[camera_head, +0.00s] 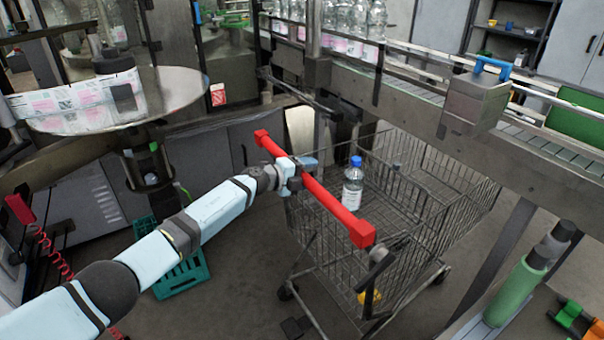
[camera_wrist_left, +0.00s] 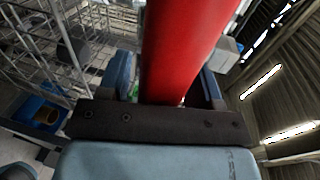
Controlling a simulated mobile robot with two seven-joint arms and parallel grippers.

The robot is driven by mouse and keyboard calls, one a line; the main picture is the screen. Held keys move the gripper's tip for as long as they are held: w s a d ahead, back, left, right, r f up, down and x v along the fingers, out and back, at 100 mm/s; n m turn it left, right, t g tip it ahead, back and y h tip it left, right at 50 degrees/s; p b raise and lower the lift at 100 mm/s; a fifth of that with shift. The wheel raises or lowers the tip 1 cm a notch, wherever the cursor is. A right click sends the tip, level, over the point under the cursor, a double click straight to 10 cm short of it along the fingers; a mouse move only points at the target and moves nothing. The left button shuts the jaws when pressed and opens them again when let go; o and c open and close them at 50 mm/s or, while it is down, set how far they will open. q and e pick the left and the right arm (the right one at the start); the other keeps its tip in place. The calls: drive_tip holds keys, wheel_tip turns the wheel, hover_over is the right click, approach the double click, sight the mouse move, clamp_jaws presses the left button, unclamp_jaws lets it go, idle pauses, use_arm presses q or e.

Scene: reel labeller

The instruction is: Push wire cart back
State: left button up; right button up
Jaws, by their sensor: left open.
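The wire cart (camera_head: 400,225) stands on the floor beside the conveyor, with its red handle bar (camera_head: 335,205) slanting across its near end. A bottle with a blue cap (camera_head: 353,187) stands upright in its basket. My left gripper (camera_head: 300,172) is at the handle bar, left of its middle. In the left wrist view the red bar (camera_wrist_left: 182,45) passes between the two open fingers (camera_wrist_left: 168,82). I cannot tell whether the fingers touch the bar. My right gripper is not in view.
A conveyor (camera_head: 425,85) with bottles runs behind and above the cart. A round metal table with a label roll (camera_head: 75,105) is at the left. A green crate (camera_head: 183,275) lies on the floor left of the cart. A green cylinder (camera_head: 513,293) is at the right.

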use_arm(q)
drive_tip(key=p+v, duration=0.2)
drive_tip(key=v, duration=1.1)
drive_tip(key=shift+s+a, duration=0.15)
drive_tip(key=shift+a, duration=0.15)
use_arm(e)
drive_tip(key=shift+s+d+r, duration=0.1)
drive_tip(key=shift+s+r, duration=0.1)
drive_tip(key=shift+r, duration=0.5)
use_arm(q)
drive_tip(key=shift+r, duration=0.1)
